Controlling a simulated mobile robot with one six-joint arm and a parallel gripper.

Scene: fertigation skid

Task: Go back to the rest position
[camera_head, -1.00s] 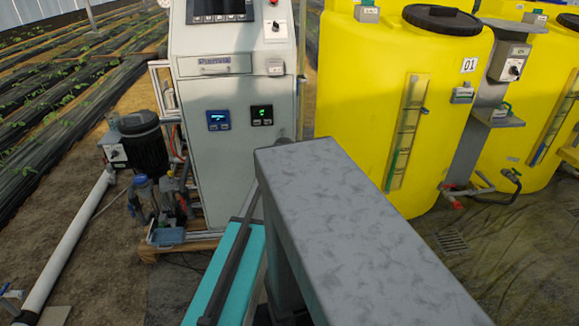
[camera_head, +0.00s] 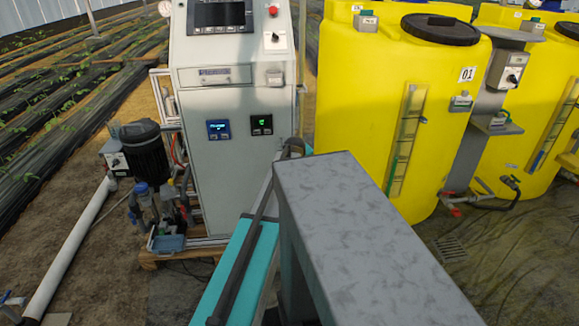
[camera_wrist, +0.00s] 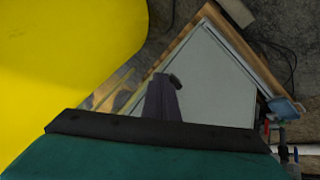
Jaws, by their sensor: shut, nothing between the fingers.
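My gripper (camera_wrist: 171,84) shows in the wrist view as a narrow dark grey shape with a black tip, its jaws together and nothing held. It is in front of the pale cabinet face and appears apart from it. The control cabinet (camera_head: 236,190) stands upright behind my arm, with a screen, a red button and two small lit displays.
A yellow tank (camera_head: 350,110) marked 01 stands right of the cabinet, with another yellow tank (camera_head: 540,110) beyond it. A dark pump (camera_head: 146,150) and a white pipe (camera_head: 68,250) are at left. A wooden pallet (camera_head: 150,257) lies under the cabinet. Bare ground shows at left.

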